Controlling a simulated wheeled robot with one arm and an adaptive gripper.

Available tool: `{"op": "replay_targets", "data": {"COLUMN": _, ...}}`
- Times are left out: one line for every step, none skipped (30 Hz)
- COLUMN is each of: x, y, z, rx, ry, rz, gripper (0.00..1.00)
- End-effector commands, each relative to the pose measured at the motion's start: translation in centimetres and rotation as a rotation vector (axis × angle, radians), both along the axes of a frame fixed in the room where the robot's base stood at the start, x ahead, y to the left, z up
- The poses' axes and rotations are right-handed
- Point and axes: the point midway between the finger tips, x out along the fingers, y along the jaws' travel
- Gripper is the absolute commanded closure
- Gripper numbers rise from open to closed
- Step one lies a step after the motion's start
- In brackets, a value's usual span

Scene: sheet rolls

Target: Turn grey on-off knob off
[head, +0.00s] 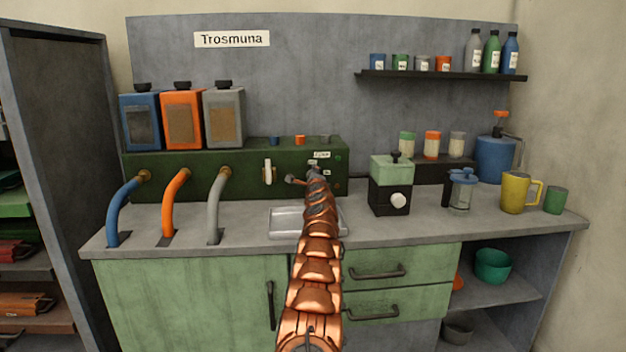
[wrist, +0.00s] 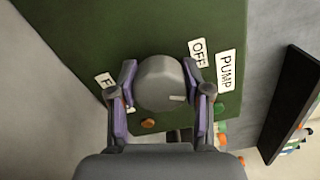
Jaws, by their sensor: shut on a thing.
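The grey knob (wrist: 160,84) is round and sits on the dark green panel (wrist: 75,25) in the wrist view. A pale pointer mark on its face lies toward the right finger. My gripper (wrist: 160,75) has its two purple-padded fingers on opposite sides of the knob and is shut on it. An OFF label (wrist: 198,53) and a PUMP label (wrist: 225,70) are beside the right finger. Another label (wrist: 105,82) by the left finger is partly hidden. In the head view my gripper (head: 315,175) reaches the green machine (head: 240,180) and hides the knob.
On the machine, a white lever (head: 268,171) stands left of my gripper. Blue, orange and grey hoses run down its left front. A metal tray (head: 285,219) lies below my arm. A green-and-black grinder (head: 390,185) stands to the right. Small coloured buttons show below the knob in the wrist view.

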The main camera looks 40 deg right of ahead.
Motion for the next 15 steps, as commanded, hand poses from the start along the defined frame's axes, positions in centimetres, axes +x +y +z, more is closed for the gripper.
{"op": "replay_targets", "data": {"x": 0.09, "y": 0.11, "z": -0.12, "rx": -0.035, "ry": 0.026, "rz": 0.002, "gripper": 0.86}}
{"op": "replay_targets", "data": {"x": 0.10, "y": 0.12, "z": -0.13, "rx": -0.055, "ry": 0.041, "rz": 0.002, "gripper": 0.86}}
{"op": "replay_targets", "data": {"x": 0.11, "y": 0.12, "z": -0.16, "rx": -0.082, "ry": 0.063, "rz": 0.002, "gripper": 0.86}}
{"op": "replay_targets", "data": {"x": 0.11, "y": 0.13, "z": -0.18, "rx": -0.102, "ry": 0.078, "rz": 0.002, "gripper": 0.86}}
{"op": "replay_targets", "data": {"x": 0.11, "y": 0.13, "z": -0.18, "rx": -0.122, "ry": 0.094, "rz": 0.002, "gripper": 0.86}}
{"op": "replay_targets", "data": {"x": 0.11, "y": 0.13, "z": -0.19, "rx": -0.147, "ry": 0.112, "rz": 0.003, "gripper": 0.86}}
{"op": "replay_targets", "data": {"x": 0.11, "y": 0.13, "z": -0.18, "rx": -0.166, "ry": 0.126, "rz": 0.003, "gripper": 0.86}}
{"op": "replay_targets", "data": {"x": 0.12, "y": 0.13, "z": -0.17, "rx": -0.183, "ry": 0.139, "rz": 0.003, "gripper": 0.86}}
{"op": "replay_targets", "data": {"x": 0.13, "y": 0.14, "z": -0.17, "rx": -0.205, "ry": 0.156, "rz": 0.003, "gripper": 0.86}}
{"op": "replay_targets", "data": {"x": 0.13, "y": 0.14, "z": -0.15, "rx": -0.220, "ry": 0.166, "rz": 0.003, "gripper": 0.86}}
{"op": "replay_targets", "data": {"x": 0.13, "y": 0.14, "z": -0.14, "rx": -0.235, "ry": 0.178, "rz": 0.003, "gripper": 0.86}}
{"op": "replay_targets", "data": {"x": 0.12, "y": 0.14, "z": -0.13, "rx": -0.253, "ry": 0.191, "rz": 0.003, "gripper": 0.86}}
{"op": "replay_targets", "data": {"x": 0.12, "y": 0.14, "z": -0.12, "rx": -0.265, "ry": 0.200, "rz": 0.003, "gripper": 0.86}}
{"op": "replay_targets", "data": {"x": 0.13, "y": 0.13, "z": -0.12, "rx": -0.278, "ry": 0.210, "rz": 0.003, "gripper": 0.86}}
{"op": "replay_targets", "data": {"x": 0.13, "y": 0.13, "z": -0.12, "rx": -0.292, "ry": 0.221, "rz": 0.003, "gripper": 0.86}}
